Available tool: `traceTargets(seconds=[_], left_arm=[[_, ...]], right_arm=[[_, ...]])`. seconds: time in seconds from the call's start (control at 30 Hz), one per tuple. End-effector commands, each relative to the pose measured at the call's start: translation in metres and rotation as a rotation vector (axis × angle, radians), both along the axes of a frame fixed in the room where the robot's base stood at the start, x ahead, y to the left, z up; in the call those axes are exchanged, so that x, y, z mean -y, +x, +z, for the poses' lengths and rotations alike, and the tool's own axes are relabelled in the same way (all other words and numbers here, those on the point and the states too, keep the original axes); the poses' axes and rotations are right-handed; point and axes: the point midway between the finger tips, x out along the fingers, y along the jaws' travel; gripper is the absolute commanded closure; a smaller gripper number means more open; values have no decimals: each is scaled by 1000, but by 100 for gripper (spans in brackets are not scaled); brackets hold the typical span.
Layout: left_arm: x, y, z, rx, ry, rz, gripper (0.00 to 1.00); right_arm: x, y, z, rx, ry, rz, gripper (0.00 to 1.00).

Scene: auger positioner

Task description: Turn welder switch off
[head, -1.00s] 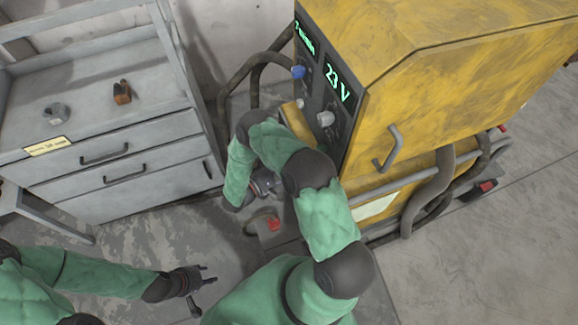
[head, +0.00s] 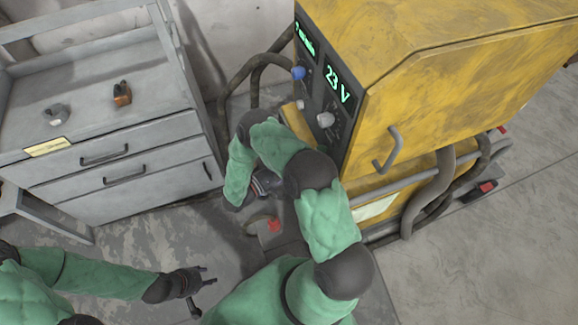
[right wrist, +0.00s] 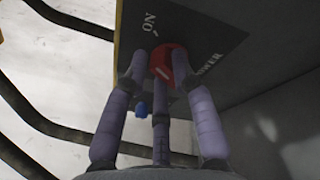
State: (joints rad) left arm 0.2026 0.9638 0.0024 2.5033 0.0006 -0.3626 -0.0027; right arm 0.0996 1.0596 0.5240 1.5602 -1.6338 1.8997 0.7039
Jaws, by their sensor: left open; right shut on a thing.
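The yellow welder (head: 450,95) stands at the right of the head view, with a dark front panel and a green 23 V display (head: 338,84). In the right wrist view, the red power switch knob (right wrist: 163,72) sits on the dark panel, near the words ON and POWER. My right gripper (right wrist: 160,88) is shut on this knob, with its fingers around it. In the head view, my right arm hides the knob and most of that gripper. My left gripper (head: 208,276) is open and empty, low over the floor at the bottom left.
A grey drawer cabinet (head: 120,160) stands at the left with a few small items on top. Dark hoses (head: 232,85) run behind the panel, and others hang at the welder's side. A blue knob (head: 298,73) and a pale knob (head: 326,119) are on the panel.

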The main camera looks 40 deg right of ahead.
Motion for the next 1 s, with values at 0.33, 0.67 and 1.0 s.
traceTargets(seconds=[0.33,0.67,1.0], left_arm=[[0,0,2,0,0,0,56],[0,0,5,0,0,0,56],[0,0,9,0,0,0,56]], right_arm=[[1,3,2,-262,85,0,100],[2,8,3,-560,181,0,100],[4,12,2,-868,279,0,100]])
